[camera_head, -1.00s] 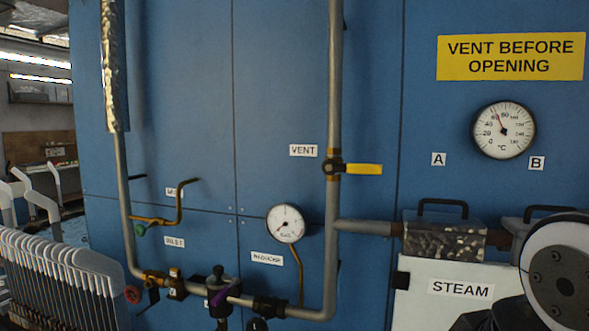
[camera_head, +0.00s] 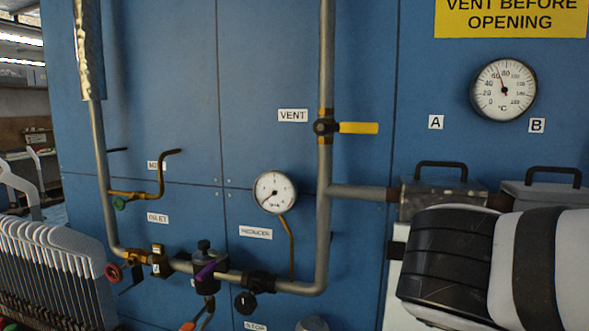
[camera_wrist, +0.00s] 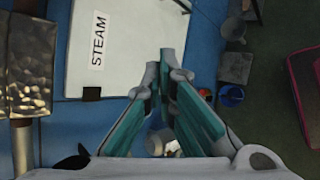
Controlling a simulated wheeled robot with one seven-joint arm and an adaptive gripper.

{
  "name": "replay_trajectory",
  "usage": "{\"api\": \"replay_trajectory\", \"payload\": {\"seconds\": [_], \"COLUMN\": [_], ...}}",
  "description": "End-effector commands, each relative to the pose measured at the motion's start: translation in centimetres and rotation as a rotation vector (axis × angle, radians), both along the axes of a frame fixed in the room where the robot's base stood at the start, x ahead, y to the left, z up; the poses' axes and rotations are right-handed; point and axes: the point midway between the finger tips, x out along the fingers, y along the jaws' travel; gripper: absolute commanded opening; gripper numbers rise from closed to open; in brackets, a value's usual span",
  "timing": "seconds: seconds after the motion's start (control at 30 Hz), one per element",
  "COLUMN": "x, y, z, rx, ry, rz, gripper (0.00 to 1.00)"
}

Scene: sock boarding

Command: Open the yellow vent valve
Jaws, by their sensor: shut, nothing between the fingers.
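The yellow vent valve handle (camera_head: 358,128) points right in the head view, crosswise to the vertical grey pipe (camera_head: 325,70). Its dark valve body (camera_head: 325,127) sits on that pipe beside the VENT label (camera_head: 293,115). My gripper (camera_wrist: 160,68) shows in the wrist view with its teal-sided fingers shut and empty, by the white STEAM panel. The gripper is not seen in the head view, where my arm covers the lower right, well away from the vent handle. The valve is not seen in the wrist view.
A pressure gauge (camera_head: 274,191), a reducer with a purple part (camera_head: 206,270) and a red knob (camera_head: 113,272) sit lower left. A metal block with a black handle (camera_head: 440,190) is right of the pipe. White sock boards (camera_head: 55,265) stand at left.

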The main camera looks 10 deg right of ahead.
Motion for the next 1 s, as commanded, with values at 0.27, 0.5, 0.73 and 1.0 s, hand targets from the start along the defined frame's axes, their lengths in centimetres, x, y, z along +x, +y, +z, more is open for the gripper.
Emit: {"api": "replay_trajectory", "payload": {"seconds": [0.27, 0.5, 0.73, 1.0], "x": [7.1, 12.4, 14.6, 14.9], "y": [1.3, 6.7, 11.9, 13.6], "z": [3.7, 7.6, 10.0, 10.7], "rx": [-0.530, -0.986, -1.275, -1.360], "ry": [0.082, 0.087, 0.053, 0.036], "rz": [0.341, 0.576, 0.693, 0.720], "gripper": [0.00, 0.00, 0.00, 0.00]}}
